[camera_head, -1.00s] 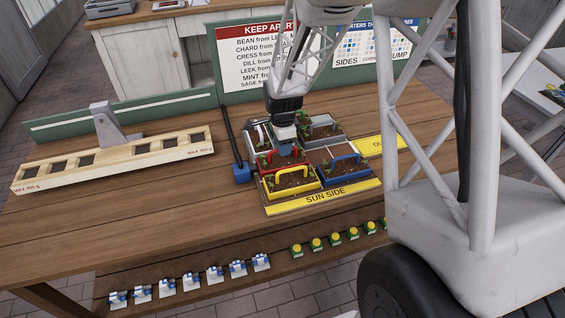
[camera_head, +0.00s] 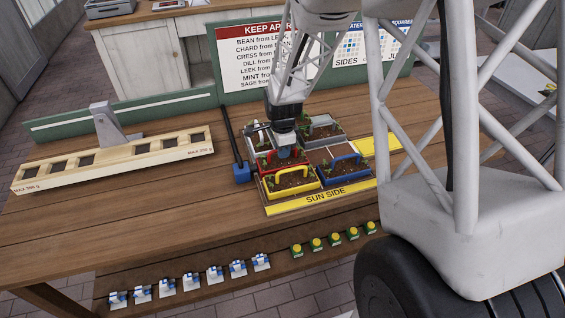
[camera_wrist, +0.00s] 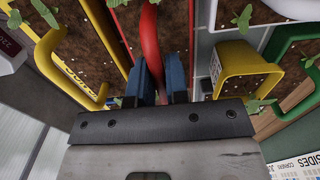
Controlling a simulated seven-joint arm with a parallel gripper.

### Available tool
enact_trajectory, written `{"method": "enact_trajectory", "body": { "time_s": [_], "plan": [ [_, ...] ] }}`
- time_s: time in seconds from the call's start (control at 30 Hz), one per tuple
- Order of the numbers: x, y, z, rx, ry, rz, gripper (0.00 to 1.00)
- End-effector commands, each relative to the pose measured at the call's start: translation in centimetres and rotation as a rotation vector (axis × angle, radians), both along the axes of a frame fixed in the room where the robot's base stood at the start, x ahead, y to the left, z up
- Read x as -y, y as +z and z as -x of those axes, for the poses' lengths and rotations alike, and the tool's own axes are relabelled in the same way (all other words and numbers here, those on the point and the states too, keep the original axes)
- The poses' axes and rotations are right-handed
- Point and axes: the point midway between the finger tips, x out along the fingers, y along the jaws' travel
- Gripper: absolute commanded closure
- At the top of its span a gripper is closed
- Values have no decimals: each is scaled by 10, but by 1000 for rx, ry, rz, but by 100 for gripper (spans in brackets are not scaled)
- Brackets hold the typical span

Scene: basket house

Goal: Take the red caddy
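The red caddy (camera_head: 264,168) stands in the tray group on the table, behind the yellow caddy (camera_head: 291,187), mostly covered by my gripper (camera_head: 287,153) in the head view. In the wrist view its red handle (camera_wrist: 150,38) runs up between the two blue fingertips of my gripper (camera_wrist: 161,85). The fingers sit close on either side of the handle; whether they press on it cannot be made out. The caddy holds dark soil and small green plants.
A blue caddy (camera_head: 346,170) stands right of the yellow one, and a grey caddy (camera_head: 322,127) behind. A yellow "SUN SIDE" strip (camera_head: 325,195) lies in front. A long wooden holder (camera_head: 112,160) lies further left.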

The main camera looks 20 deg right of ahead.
Motion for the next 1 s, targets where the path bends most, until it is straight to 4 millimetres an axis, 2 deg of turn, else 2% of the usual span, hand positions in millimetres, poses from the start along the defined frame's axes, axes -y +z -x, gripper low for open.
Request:
{"method": "enact_trajectory", "body": {
  "time_s": [0.03, 0.1, 0.67, 0.87, 1.0],
  "plan": [
    [0, 0, 0, 0, 0, 0, 93],
    [0, 0, 0, 0, 0, 0, 100],
    [0, 4, 0, 1, 0, 0, 100],
    [0, 19, -1, 2, 0, 0, 100],
    [0, 39, -1, 4, 0, 0, 100]
  ]
}}
